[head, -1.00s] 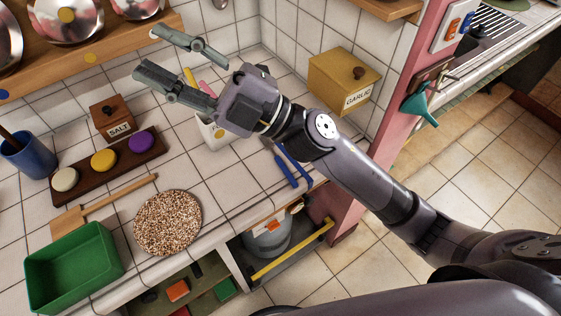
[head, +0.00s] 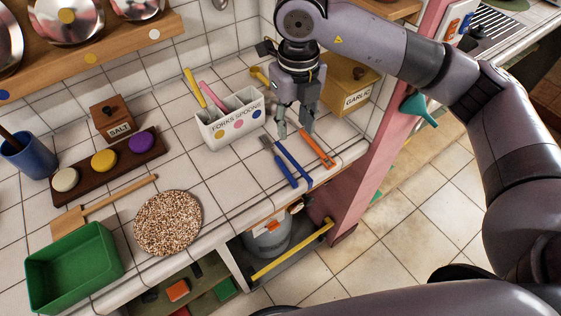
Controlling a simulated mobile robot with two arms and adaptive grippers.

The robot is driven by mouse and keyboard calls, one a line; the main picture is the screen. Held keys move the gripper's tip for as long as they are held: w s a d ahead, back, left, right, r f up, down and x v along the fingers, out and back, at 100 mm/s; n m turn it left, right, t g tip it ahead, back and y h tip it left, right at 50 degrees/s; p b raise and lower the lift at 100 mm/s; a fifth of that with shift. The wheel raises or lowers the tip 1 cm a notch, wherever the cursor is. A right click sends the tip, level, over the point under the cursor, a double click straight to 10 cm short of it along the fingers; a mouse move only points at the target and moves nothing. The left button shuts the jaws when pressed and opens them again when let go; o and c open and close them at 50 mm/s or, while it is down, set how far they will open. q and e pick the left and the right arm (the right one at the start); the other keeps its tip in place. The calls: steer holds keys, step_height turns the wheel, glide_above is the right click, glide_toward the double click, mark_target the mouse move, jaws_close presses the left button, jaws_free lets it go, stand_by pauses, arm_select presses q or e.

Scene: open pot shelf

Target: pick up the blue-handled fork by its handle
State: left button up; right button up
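Two blue-handled utensils lie side by side on the tiled counter: a left one (head: 284,170) with a short grey head end, and a right one (head: 296,166). They are too small for me to tell which is the fork. My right gripper (head: 295,136) points down just behind them, with its two fingers apart and nothing seen between them. Its fingertips are near the far end of the right blue handle; I cannot tell their height above the counter. An orange-handled utensil (head: 320,149) lies just right of the fingers. My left gripper is not in view.
A white caddy (head: 228,130) labelled FORKS SPOONS, with yellow and pink handles in it, stands left of the gripper. A yellow GARLIC box (head: 354,92) stands behind right. A speckled round mat (head: 167,222) lies left. The pink post (head: 372,175) bounds the right side.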

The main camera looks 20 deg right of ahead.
steer(key=p, duration=0.3)
glide_above(288, 173)
steer(key=f, duration=1.1)
steer(key=shift+s+d+f, duration=0.25)
steer(key=shift+d, duration=0.05)
steer(key=f+p, duration=0.2)
steer(key=f, duration=0.2)
steer(key=shift+w+a+f+p, duration=0.15)
steer(key=shift+a+f+p, duration=0.15)
steer(key=shift+f+p, duration=0.1)
steer(key=shift+f, duration=0.3)
steer(key=shift+c, duration=0.3)
jaws_close()
